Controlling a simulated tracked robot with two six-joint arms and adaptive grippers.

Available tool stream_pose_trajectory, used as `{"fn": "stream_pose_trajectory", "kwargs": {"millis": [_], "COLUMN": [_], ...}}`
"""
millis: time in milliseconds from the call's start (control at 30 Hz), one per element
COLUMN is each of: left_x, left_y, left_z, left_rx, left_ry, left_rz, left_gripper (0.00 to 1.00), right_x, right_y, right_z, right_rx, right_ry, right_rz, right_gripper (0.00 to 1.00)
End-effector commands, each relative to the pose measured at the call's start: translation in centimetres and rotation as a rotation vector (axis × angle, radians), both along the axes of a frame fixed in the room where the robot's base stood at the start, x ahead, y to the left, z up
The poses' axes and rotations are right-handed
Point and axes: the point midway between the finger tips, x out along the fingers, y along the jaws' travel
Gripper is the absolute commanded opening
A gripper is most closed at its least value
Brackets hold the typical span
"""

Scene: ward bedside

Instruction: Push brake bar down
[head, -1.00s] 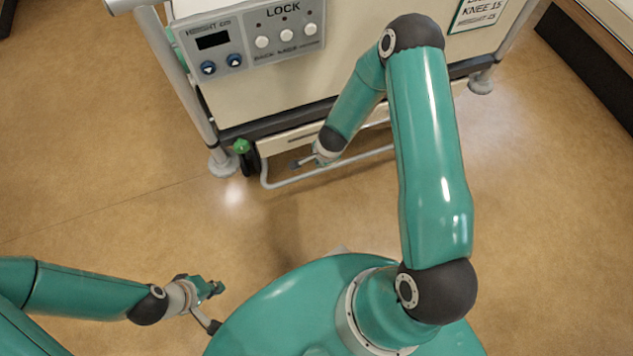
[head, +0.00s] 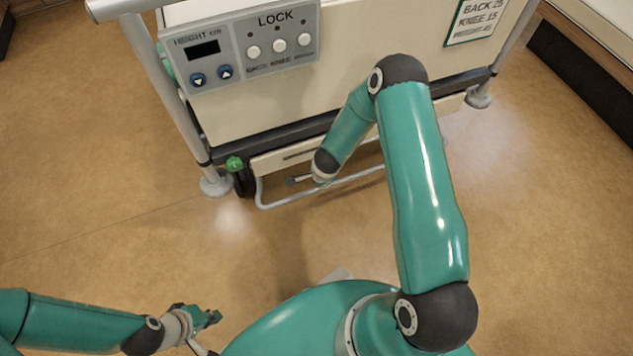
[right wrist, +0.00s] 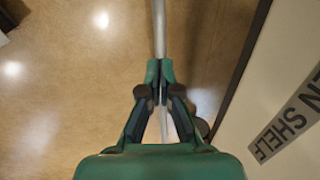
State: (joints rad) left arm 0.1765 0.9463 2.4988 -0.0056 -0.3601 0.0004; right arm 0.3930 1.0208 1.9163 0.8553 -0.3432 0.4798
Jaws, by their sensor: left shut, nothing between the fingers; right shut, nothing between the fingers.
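The brake bar (head: 280,202) is a grey bent tube low across the foot end of the bed, near the floor. My right gripper (head: 296,181) is beside it in the head view, partly hidden by my wrist. In the right wrist view my right gripper (right wrist: 161,68) is shut, its fingertips lined up over the bar (right wrist: 159,25), which runs past beneath them. I cannot tell whether they touch it. My left gripper (head: 212,317) is shut and empty, low at the left, well away from the bar.
A green-topped pedal (head: 234,163) stands at the bar's left end. The bed's control panel (head: 240,45) is above, and a caster (head: 216,185) is at left. A shelf label (right wrist: 288,117) shows in the right wrist view. The floor at left is clear.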

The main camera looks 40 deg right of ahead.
Motion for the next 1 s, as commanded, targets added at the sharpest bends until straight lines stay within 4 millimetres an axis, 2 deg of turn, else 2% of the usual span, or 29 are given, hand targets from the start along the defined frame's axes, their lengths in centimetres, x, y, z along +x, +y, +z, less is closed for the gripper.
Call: {"fn": "stream_pose_trajectory", "kwargs": {"millis": [33, 100, 400, 600, 1000], "left_x": [0.0, 0.0, 0.0, 0.0, 0.0], "left_y": [0.0, 0.0, 0.0, 0.0, 0.0], "left_z": [-0.8, -1.3, -3.2, -3.7, -3.8], "left_rx": [0.0, 0.0, 0.0, 0.0, 0.0], "left_ry": [0.0, 0.0, 0.0, 0.0, 0.0], "left_rz": [0.0, 0.0, 0.0, 0.0, 0.0], "left_gripper": [0.0, 0.0, 0.0, 0.0, 0.0], "right_x": [0.2, 0.6, 2.2, 2.6, 2.7], "right_y": [0.0, -0.1, -0.6, -0.7, -0.7], "right_z": [-1.6, -3.0, -8.1, -9.5, -9.7], "right_rx": [0.001, 0.001, -0.001, 0.001, 0.0], "right_ry": [0.002, 0.002, 0.0, 0.001, 0.0], "right_rz": [-0.001, -0.001, -0.001, -0.001, -0.001], "right_gripper": [0.0, 0.0, 0.0, 0.0, 0.0]}}
